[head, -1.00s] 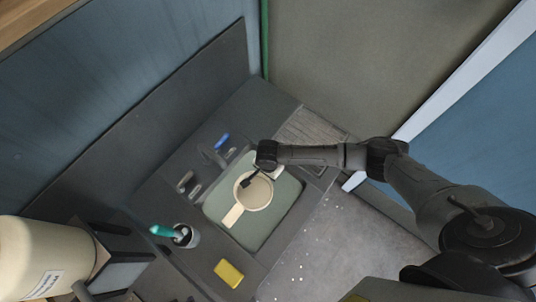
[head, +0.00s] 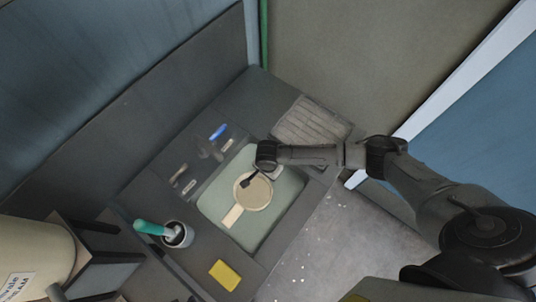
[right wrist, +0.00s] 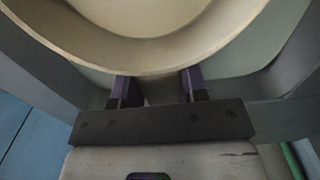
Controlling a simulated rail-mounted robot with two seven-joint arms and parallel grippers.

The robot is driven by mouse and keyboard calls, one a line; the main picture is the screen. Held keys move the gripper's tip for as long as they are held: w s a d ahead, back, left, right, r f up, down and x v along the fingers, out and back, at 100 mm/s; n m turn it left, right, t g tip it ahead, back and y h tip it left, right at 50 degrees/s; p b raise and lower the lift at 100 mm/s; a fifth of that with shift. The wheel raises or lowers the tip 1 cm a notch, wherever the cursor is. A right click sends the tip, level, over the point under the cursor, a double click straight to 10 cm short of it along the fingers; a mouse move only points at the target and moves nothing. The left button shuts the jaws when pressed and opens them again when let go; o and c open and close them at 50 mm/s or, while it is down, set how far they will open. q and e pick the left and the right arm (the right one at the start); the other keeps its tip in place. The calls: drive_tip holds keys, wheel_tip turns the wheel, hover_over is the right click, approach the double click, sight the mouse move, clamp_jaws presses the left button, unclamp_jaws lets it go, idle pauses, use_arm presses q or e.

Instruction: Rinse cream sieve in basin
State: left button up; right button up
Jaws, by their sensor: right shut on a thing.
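The cream sieve (head: 262,195) is a round, shallow, cream-coloured pan shape with a flat handle towards the lower left of the head view. It is over or in the pale green basin (head: 282,211); its exact height cannot be told. My right gripper (head: 248,182) is at the sieve's rim on the upper left side. In the right wrist view the two fingers (right wrist: 158,88) meet the rim of the sieve (right wrist: 150,58), which fills the top of the picture. The gripper is shut on it. My left gripper does not show.
A yellow sponge (head: 225,275) lies on the dark counter in front of the basin. A cup (head: 181,240) holding a teal-handled tool (head: 148,228) stands left. A blue item (head: 218,131) lies behind the basin. A ribbed drainboard (head: 311,121) is to its right. A labelled cream container (head: 35,258) stands lower left.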

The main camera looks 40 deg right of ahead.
drive_tip(key=shift+f+b, duration=1.5)
drive_tip(key=shift+f, duration=2.35)
drive_tip(key=shift+w, duration=0.15)
